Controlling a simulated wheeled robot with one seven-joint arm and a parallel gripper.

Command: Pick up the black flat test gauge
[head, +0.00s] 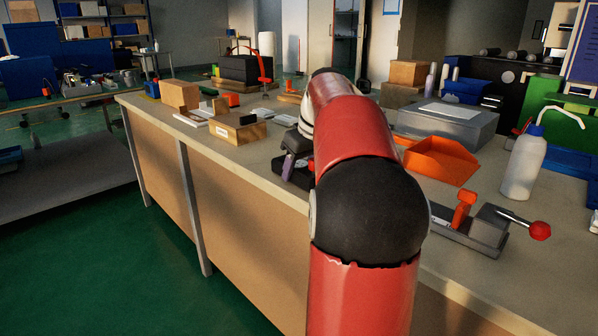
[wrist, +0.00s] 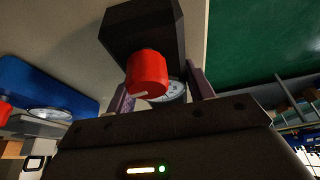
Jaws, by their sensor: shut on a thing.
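The black flat test gauge (wrist: 140,28) shows in the wrist view as a dark block with a red knob (wrist: 147,72) and a round pale dial partly behind the knob. My gripper (wrist: 158,82) has its two purple fingers on either side of the knob and dial end, shut on the gauge. In the head view, the gauge (head: 294,179) is a small dark shape by the bench's front edge, largely hidden by my red arm. One purple finger of my gripper (head: 289,164) shows there. I cannot tell whether the gauge touches the bench top.
A blue gauge-like thing with a dial (wrist: 45,82) lies to the left in the wrist view. On the bench (head: 250,155) stand a cardboard box (head: 180,95), an orange bin (head: 440,160), a lever tool with a red knob (head: 485,228) and a white bottle (head: 523,165).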

